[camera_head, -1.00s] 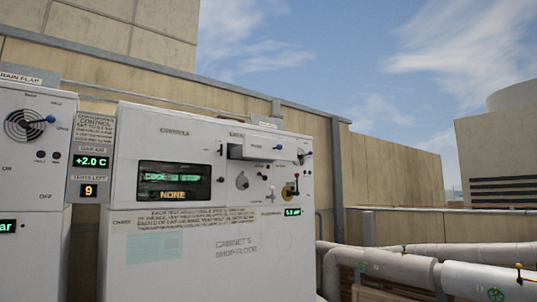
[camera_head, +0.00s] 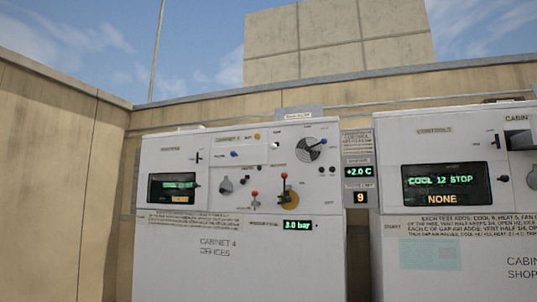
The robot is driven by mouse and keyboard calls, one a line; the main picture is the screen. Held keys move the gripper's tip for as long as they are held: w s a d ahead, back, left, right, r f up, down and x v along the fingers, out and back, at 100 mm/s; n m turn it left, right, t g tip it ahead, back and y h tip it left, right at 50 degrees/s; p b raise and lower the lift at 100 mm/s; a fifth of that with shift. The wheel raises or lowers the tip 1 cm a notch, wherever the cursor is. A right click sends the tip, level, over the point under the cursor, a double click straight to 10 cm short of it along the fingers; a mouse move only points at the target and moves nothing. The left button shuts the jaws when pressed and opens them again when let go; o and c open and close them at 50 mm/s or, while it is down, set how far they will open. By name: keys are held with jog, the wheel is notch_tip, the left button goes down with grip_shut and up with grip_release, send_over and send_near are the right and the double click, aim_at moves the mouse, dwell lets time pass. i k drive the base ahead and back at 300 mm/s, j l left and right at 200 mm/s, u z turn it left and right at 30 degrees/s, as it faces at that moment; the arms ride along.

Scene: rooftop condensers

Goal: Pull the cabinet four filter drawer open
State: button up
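The cabinet marked "CABINET 4 OFFICES" (camera_head: 285,270) stands in the middle of the view, a white upright box. My gripper is not in view.
A second white cabinet (camera_head: 420,270) stands to the right, its screen reading "COOL 12 STOP" and "NONE". Between them is a panel (camera_head: 357,170) with +2.0 C and 9. A beige wall (camera_head: 60,130) runs behind and left. The floor is out of view.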

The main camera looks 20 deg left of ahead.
aim_at(255, 154)
jog(key=u, duration=1.25)
